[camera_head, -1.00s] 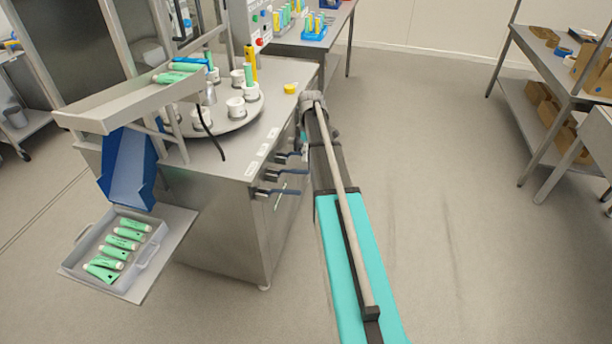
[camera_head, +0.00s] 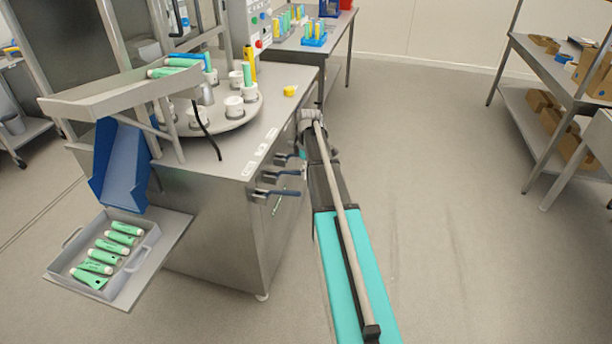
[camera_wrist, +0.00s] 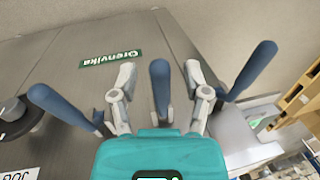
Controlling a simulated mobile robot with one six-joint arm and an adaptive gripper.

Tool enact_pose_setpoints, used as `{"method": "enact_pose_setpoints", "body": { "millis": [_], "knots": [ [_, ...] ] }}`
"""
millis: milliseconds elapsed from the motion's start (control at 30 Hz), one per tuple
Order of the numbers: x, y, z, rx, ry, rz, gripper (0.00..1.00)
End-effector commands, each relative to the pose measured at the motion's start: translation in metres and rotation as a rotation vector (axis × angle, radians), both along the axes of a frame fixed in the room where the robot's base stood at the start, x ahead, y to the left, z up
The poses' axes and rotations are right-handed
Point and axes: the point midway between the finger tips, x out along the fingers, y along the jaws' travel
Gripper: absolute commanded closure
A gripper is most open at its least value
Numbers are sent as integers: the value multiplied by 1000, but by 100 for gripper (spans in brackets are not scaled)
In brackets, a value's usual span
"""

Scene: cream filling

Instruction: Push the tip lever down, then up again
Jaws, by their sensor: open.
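Three blue-handled levers stick out from the side of the steel machine cabinet: a near one (camera_head: 275,194), a middle one (camera_head: 280,175) and a far one (camera_head: 290,156). I cannot tell from the small labels which is the tip lever. In the wrist view my gripper (camera_wrist: 159,74) is open, with its pale fingers apart. The middle blue handle (camera_wrist: 160,82) stands between the fingers, with a gap on both sides. The other handles show at left (camera_wrist: 62,106) and right (camera_wrist: 254,70), outside the fingers.
The cabinet top (camera_head: 265,132) carries a turntable (camera_head: 230,118) with white cups. A grey tray (camera_head: 58,262) of green tubes sits at the lower left below a blue chute (camera_head: 125,175). The floor (camera_head: 440,190) to the right is clear, up to a shelf rack (camera_head: 530,105).

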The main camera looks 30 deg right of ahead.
Motion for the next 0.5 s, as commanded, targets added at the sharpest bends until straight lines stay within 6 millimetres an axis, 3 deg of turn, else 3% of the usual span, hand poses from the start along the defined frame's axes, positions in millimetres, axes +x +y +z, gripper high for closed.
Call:
{"method": "enact_pose_setpoints", "body": {
  "millis": [400,500],
  "knots": [
    [0,0,-2,0,0,0,39],
    [0,0,-2,0,0,0,56]
  ]
}}
